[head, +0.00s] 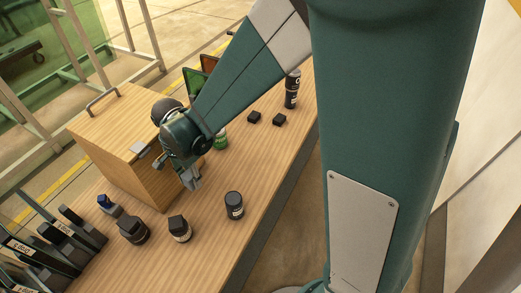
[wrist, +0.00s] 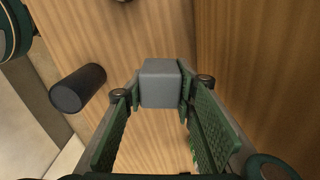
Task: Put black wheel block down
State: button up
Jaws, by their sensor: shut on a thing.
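My gripper (head: 191,179) is over the wooden table, close beside the wooden box. In the wrist view, the green-padded fingers (wrist: 158,92) are closed on a plain grey block (wrist: 161,80) at their tips. The block looks grey rather than black, and no wheel shows on its visible faces. In the head view the held block is too small and too covered by the fingers to make out clearly. I cannot tell whether it touches the table.
A wooden box (head: 120,135) with a handle stands left of my gripper. A black jar (head: 234,205), other dark bottles (head: 179,229), a green can (head: 220,139) and two small black blocks (head: 254,117) stand on the table (head: 211,254). Bare wood lies between gripper and jar.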

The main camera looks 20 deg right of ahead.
jog(key=w+d+m, duration=0.4)
jog(key=w+d, duration=0.7)
jog(key=d, duration=0.5)
jog(key=m, duration=0.3)
send_over(268, 147)
jog(key=shift+s+r, duration=0.1)
jog(key=shift+r, duration=0.05)
jog(key=shift+f, duration=3.15)
jog(key=shift+f+b, duration=0.45)
jog(key=shift+f, duration=1.4)
jog(key=shift+f, duration=0.15)
jog(key=o, duration=0.9)
